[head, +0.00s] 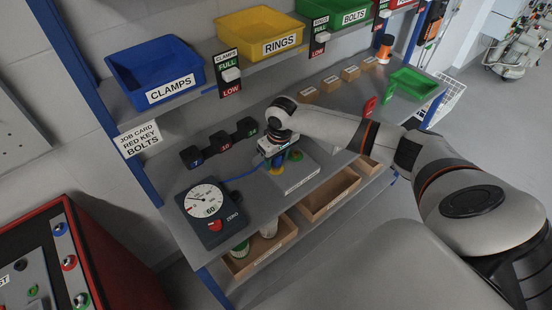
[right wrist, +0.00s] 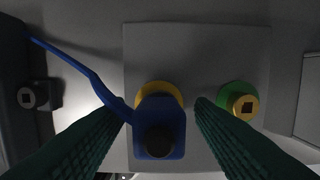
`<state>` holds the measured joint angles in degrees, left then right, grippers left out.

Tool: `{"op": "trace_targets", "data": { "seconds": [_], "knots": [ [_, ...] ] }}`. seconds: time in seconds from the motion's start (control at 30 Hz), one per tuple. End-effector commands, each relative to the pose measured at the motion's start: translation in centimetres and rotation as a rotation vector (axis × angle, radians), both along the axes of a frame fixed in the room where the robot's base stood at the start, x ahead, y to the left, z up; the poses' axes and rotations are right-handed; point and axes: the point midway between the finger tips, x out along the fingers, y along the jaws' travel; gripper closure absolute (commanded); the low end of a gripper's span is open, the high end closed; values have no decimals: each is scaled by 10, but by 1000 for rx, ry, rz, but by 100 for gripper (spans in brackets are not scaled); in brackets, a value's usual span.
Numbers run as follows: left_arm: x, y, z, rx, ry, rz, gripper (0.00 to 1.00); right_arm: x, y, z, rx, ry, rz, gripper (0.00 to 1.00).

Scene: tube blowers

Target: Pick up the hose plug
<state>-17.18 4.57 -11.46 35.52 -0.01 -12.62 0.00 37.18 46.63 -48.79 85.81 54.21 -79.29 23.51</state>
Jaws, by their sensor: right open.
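The hose plug (right wrist: 165,128) is a blue block with a dark round end, seen from above in the right wrist view. It sits at a yellow round fitting (right wrist: 160,92) on a pale plate (right wrist: 210,60). A blue hose (right wrist: 80,66) runs from it to the upper left. My right gripper (right wrist: 160,125) is open, with one dark green finger on each side of the plug. I cannot tell whether the fingers touch it. In the head view my right gripper (head: 274,155) is over the plate (head: 298,178) and mostly hides the plug. My left gripper is not in view.
A green fitting with a square hole (right wrist: 240,101) is right of the plug, close to the right finger. A dial gauge (head: 207,207) stands left on the bench, with several black blocks (head: 219,141) behind. Bins, including the blue CLAMPS bin (head: 155,75), stand on the shelf above.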

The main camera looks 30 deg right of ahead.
Motion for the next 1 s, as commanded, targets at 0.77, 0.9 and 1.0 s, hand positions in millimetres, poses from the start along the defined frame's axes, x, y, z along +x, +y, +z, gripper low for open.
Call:
{"op": "trace_targets", "data": {
  "seconds": [0.77, 0.9, 1.0],
  "knots": [
    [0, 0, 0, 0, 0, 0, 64, 1, 0, -4, 0, -2, 1, 100],
    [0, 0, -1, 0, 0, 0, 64, 1, 0, 5, 1, -4, 1, 100],
    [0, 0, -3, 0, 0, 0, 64, 2, 0, 21, 1, -7, 2, 100]
  ]
}}
